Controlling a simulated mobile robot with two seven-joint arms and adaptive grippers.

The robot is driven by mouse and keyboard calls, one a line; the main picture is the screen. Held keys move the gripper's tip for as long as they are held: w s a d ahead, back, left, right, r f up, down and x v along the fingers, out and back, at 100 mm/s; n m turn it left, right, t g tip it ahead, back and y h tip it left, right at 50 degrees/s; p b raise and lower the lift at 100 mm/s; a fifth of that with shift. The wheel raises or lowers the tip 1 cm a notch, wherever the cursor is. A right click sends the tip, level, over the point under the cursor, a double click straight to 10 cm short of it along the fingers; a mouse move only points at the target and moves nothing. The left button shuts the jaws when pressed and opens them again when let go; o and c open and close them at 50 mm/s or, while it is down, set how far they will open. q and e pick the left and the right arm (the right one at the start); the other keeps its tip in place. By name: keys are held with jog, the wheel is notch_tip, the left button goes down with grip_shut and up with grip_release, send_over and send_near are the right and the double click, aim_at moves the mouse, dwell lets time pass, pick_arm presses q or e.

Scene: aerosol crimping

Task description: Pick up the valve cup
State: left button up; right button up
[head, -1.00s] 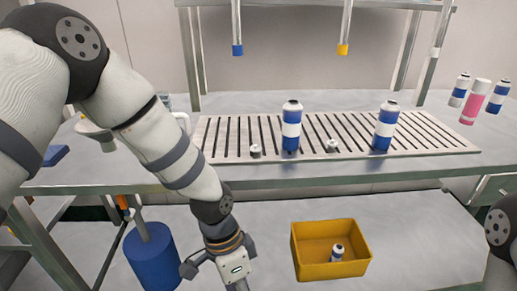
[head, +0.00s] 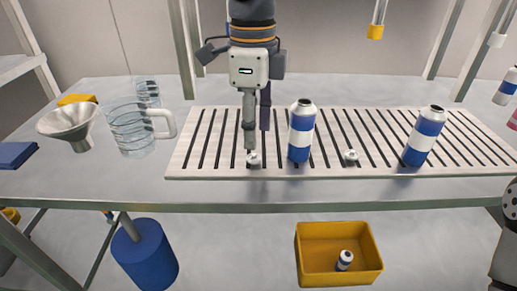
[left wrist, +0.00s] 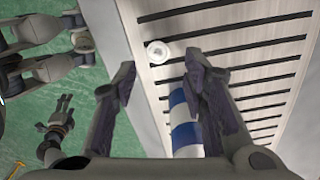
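A small pale valve cup (head: 254,159) sits on the slatted rack, left of a blue-and-white can (head: 301,131). A second small valve cup (head: 350,156) sits right of that can. My left gripper (head: 257,138) points down just above the left valve cup, its fingers apart and empty. In the left wrist view a valve cup (left wrist: 158,52) lies just beyond the open fingertips (left wrist: 160,80), and a blue-and-white can (left wrist: 185,125) shows between the fingers. Whether a finger touches the cup, I cannot tell.
The slatted rack (head: 225,172) lies on the grey table. Another blue-and-white can (head: 425,136) stands at right. A funnel (head: 70,122) and a glass jug (head: 130,130) stand at left. Below are a yellow bin (head: 310,275) holding a small can and a blue cylinder (head: 145,257).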

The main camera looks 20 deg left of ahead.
aim_at(254, 154)
pick_arm(q)
notch_tip(254, 154, down, 5)
jog(key=shift+s+f, duration=0.15)
jog(key=shift+f, duration=0.05)
jog(key=c, duration=0.6)
